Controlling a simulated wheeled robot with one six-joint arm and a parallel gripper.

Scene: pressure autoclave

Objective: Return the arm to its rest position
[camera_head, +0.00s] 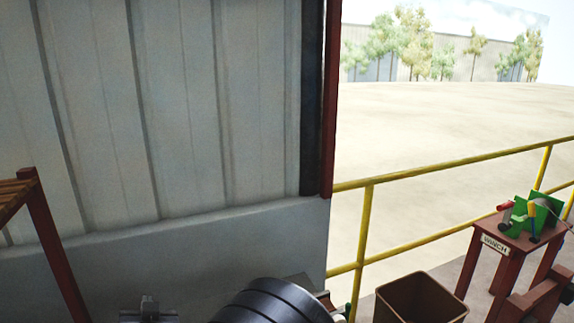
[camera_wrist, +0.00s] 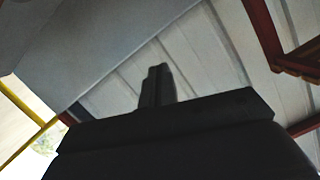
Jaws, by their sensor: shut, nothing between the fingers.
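My gripper (camera_wrist: 157,72) shows in the wrist view as a dark body with its fingers together, shut and empty. Beyond the fingers is only the ribbed metal wall (camera_wrist: 205,55), with nothing touching them. In the head view, part of my arm shows as a black rounded shape at the bottom edge, and most of the arm is out of the picture.
The ribbed wall (camera_head: 170,110) fills the left. A red-brown rack (camera_head: 50,240) stands at the left edge. At right are a yellow railing (camera_head: 420,166), an open brown bin (camera_head: 420,300) and a small red-brown table (camera_head: 507,239) holding a green winch (camera_head: 540,210).

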